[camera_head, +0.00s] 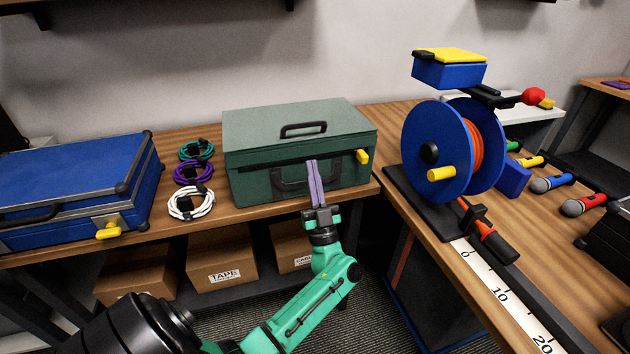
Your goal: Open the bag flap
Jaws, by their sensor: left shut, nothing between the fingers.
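The green bag (253,185) stands on the wooden table, its flap (255,128) lying closed over the top. A black handle sits on the flap and another on the front face. A yellow tab (362,157) sits at the front right of the bag. Whether the fingertips touch the bag cannot be told. My right gripper is not in view.
A blue case (75,180) stands at the left. Teal, purple and white cable coils (191,203) lie between it and the bag. A blue cable reel (435,150) stands on the right table, with several microphones (552,183) beyond it. Cardboard boxes (222,258) sit on the shelf below.

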